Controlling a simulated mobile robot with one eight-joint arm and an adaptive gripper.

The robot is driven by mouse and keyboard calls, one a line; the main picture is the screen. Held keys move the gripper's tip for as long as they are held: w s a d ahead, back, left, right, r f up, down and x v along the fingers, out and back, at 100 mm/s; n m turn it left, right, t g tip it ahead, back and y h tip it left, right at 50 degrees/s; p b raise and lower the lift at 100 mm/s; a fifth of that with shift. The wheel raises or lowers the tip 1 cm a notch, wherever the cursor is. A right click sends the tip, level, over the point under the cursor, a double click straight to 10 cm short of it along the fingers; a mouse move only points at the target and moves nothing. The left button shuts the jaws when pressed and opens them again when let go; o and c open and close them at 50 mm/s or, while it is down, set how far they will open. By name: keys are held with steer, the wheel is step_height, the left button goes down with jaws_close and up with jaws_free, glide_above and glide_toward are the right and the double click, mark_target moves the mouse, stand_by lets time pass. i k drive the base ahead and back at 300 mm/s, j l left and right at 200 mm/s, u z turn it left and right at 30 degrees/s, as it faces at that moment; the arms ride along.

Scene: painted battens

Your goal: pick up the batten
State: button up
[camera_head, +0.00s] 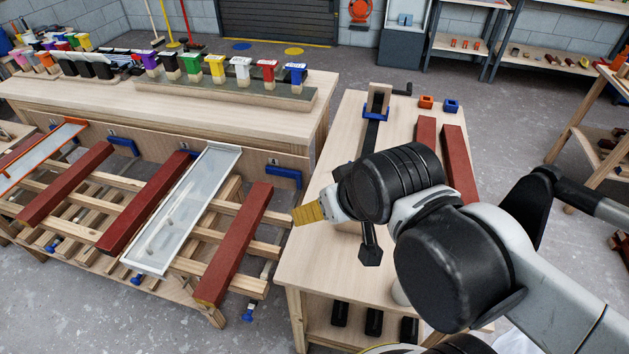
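Several dark red battens are in view, and I cannot tell which one the task means. On the slatted wooden rack (98,258) at the left lie a near batten (236,245), a middle batten (146,203) and a far-left batten (66,185). Two more, a left bench batten (426,131) and a right bench batten (459,165), lie on the wooden bench (318,255); my arm partly covers them. My gripper (310,214) is seen from behind, with a yellow-brown end pointing left, just right of the near batten in the picture. Its finger opening is hidden.
A black clamp (369,240) lies on the bench under my arm. Colored brushes line the back workbench (230,114).

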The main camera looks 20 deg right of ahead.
mark_target(459, 170)
steer(key=z, duration=1.6)
